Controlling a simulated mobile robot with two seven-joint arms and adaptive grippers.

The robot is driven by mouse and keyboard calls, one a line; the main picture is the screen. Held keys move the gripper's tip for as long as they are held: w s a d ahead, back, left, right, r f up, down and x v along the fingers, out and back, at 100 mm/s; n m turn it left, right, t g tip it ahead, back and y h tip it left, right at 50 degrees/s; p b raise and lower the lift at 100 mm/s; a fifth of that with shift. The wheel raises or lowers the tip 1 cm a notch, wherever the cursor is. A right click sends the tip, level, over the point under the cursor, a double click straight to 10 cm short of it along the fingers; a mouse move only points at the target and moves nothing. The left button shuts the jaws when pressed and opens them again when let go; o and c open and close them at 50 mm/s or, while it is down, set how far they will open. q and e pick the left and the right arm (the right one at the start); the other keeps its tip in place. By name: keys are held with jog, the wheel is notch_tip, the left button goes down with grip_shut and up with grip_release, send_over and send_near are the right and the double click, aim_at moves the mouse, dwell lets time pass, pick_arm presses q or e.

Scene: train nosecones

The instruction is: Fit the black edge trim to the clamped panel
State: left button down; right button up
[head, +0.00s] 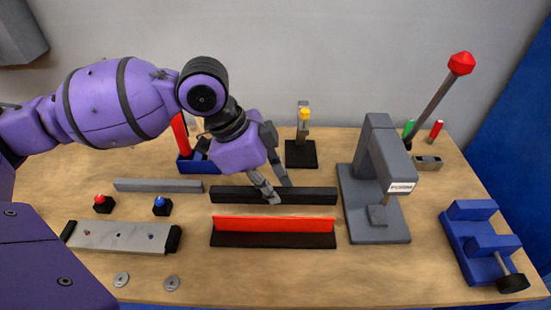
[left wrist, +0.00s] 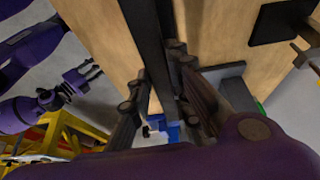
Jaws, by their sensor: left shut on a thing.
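The black edge trim (head: 315,195) is a long dark bar lying left to right on the bench, behind the clamped panel. The panel (head: 274,224) is a red strip standing in a dark holder (head: 272,241). My left gripper (head: 272,196) reaches down onto the trim and is shut on it near its middle. In the left wrist view the trim (left wrist: 147,35) runs down between the fingers of my left gripper (left wrist: 160,72). The trim is apart from the panel. My right gripper (left wrist: 88,72) shows small at the left of the left wrist view, clear of the bench.
A grey press (head: 375,185) with a red-knobbed lever stands right of the trim. A blue vise (head: 480,240) is at the far right. A grey bar (head: 158,186), a red button (head: 103,203), a blue button (head: 161,206) and a grey plate (head: 120,237) lie left. Bare bench lies in front.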

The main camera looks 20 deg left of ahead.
aim_at(276, 218)
pick_arm(q)
jog(key=shift+s+r, duration=0.1)
jog(key=shift+s, duration=0.2)
jog(key=shift+w+r+p, duration=0.1)
jog(key=shift+w+p, duration=0.05)
jog(key=shift+p, duration=0.25)
jog(key=shift+f, duration=0.85)
jog(key=shift+f+b, duration=0.3)
jog(key=shift+f, duration=3.05)
pick_arm(e)
jog(key=shift+s+d+f, duration=0.15)
jog(key=shift+s, duration=0.3)
jog(key=shift+w, duration=0.35)
pick_arm(q)
jog(key=c, duration=1.5)
grip_release()
jog(key=shift+c, duration=0.2)
pick_arm(e)
jog(key=shift+s, duration=0.1)
